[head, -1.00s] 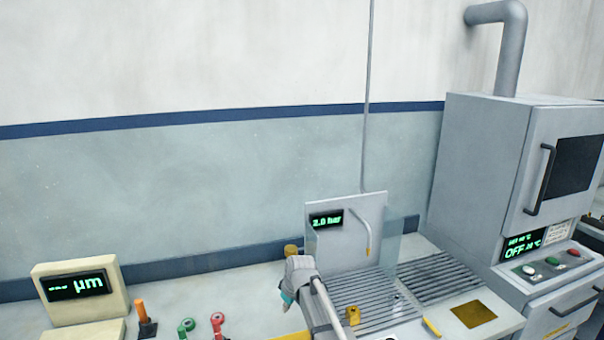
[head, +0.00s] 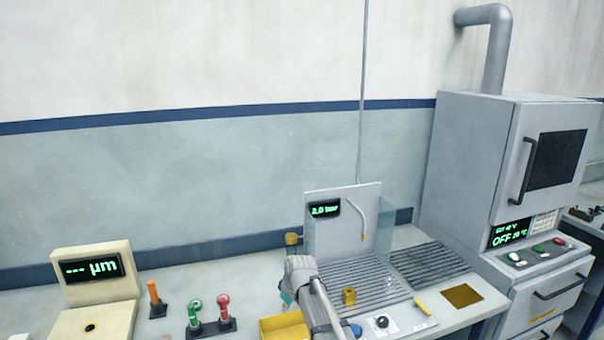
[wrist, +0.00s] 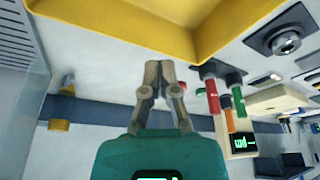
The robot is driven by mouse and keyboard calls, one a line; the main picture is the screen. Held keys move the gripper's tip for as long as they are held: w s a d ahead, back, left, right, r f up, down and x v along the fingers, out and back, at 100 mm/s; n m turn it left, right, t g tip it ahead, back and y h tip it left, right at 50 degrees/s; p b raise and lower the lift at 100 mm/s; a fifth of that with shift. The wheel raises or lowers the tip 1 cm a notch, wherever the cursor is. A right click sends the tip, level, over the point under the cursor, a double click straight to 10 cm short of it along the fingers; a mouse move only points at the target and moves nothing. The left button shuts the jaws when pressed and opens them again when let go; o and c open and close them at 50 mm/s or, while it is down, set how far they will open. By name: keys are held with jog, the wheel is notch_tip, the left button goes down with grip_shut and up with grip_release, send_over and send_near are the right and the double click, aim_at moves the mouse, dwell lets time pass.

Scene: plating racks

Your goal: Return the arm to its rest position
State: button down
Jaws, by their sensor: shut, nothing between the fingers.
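My gripper (wrist: 158,70) shows in the wrist view with its two fingers together and nothing between them. In the head view my arm's grey wrist is at the lower middle, in front of the slatted rack. A bit of teal gripper housing (head: 287,296) shows at its left side, and the fingertips are hidden there. A yellow bin (head: 270,329) is just below and left of the gripper in the head view. In the wrist view the bin (wrist: 205,45) fills the top, apart from the fingers.
Red and green handled tools (head: 208,330) and a gauge (head: 93,267) stand to the left. The slatted rack (head: 375,295) holds a small brass block (head: 349,296). A grey oven cabinet (head: 470,170) stands at the right. The bench between gauge and rack has some clear room.

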jog(key=s+d+f+m+g+h, duration=0.1)
jog(key=s+d+m+g+h, duration=0.15)
jog(key=s+d+m, duration=1.35)
jog(key=s+d+f+n+b, duration=0.5)
jog(key=d+f+n+b, duration=0.1)
jog(key=f+b, duration=0.3)
jog(key=shift+f, duration=0.2)
jog(key=c, duration=1.3)
grip_release()
jog(key=shift+c, duration=0.2)
